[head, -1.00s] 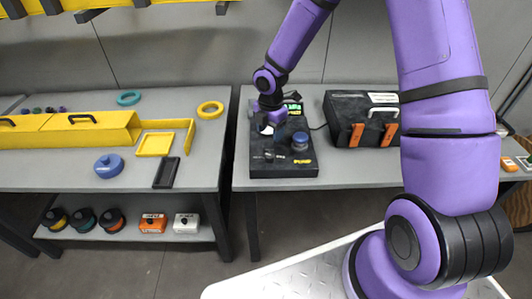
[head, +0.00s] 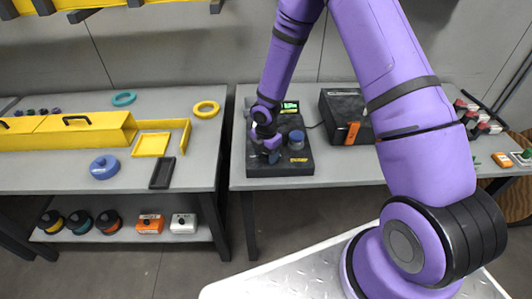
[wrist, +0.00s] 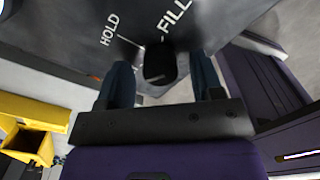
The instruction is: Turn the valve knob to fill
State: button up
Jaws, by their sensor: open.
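The dark valve knob (wrist: 160,64) sits on the black pump unit, with the printed words HOLD and FILL beside it in the wrist view. A thin light pointer line lies on the HOLD side of the knob. My gripper (wrist: 165,82) is open, its two blue fingers on either side of the knob; whether they touch it I cannot tell. In the head view my gripper (head: 272,152) is low over the pump unit (head: 265,170), hiding the knob.
A blue-capped round part (head: 297,139) stands on the pump unit to the right of my gripper.

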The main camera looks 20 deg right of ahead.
jog(key=c, duration=0.9)
jog(key=shift+c, duration=0.2)
